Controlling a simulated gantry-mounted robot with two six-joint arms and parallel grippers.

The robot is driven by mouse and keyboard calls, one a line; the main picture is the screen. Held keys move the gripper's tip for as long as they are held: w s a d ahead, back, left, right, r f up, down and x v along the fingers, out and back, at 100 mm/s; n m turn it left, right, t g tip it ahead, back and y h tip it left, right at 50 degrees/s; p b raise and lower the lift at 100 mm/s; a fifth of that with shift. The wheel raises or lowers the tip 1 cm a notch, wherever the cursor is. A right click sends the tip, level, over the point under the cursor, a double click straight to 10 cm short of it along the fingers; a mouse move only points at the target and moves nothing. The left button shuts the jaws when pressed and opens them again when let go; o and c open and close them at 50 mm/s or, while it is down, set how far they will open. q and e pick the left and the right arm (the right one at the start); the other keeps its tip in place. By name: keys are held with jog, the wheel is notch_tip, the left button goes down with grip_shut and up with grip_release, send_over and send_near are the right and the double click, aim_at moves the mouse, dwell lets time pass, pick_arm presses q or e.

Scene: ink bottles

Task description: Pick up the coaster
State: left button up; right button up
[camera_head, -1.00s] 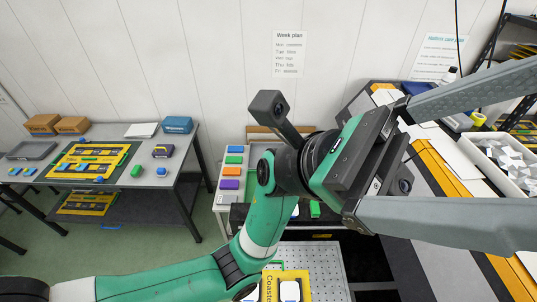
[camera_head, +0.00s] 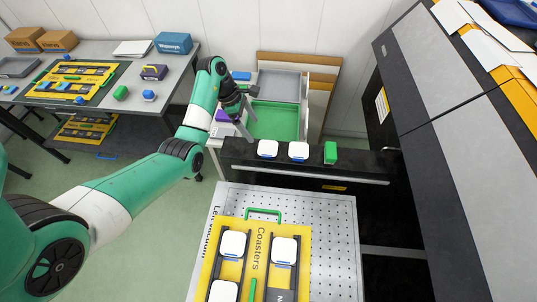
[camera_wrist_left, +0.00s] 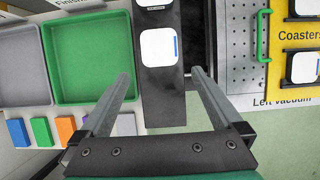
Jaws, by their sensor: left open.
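Two white coasters with rounded corners and blue edge marks lie on a black ledge, the left one (camera_head: 267,149) and the right one (camera_head: 298,151). More white coasters, such as this one (camera_head: 233,244), sit in a yellow tray (camera_head: 265,236) labelled "Coasters". My left gripper (camera_head: 242,127) is open and empty near the ledge's left end. In the left wrist view, one ledge coaster (camera_wrist_left: 158,47) lies beyond and between the spread fingertips (camera_wrist_left: 160,76), apart from them. A second coaster (camera_wrist_left: 154,4) is cut off at the top edge. My right gripper is out of view.
A green block (camera_head: 330,152) stands on the black ledge (camera_head: 360,165) right of the coasters. A green bin (camera_head: 273,121) and a grey bin (camera_head: 280,85) lie behind it. The yellow tray rests on a perforated plate (camera_head: 335,225).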

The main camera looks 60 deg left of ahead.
pick_arm(q)
jog(key=b, duration=0.2)
send_over(267, 148)
jog(key=s+a, duration=0.2)
jog(key=f, duration=0.5)
jog(key=shift+d+f, duration=0.2)
jog(key=shift+f, duration=0.1)
jog(key=b+x, duration=0.1)
jog(key=x, duration=0.4)
jog(key=shift+d+f, duration=0.1)
jog(key=c, duration=1.2)
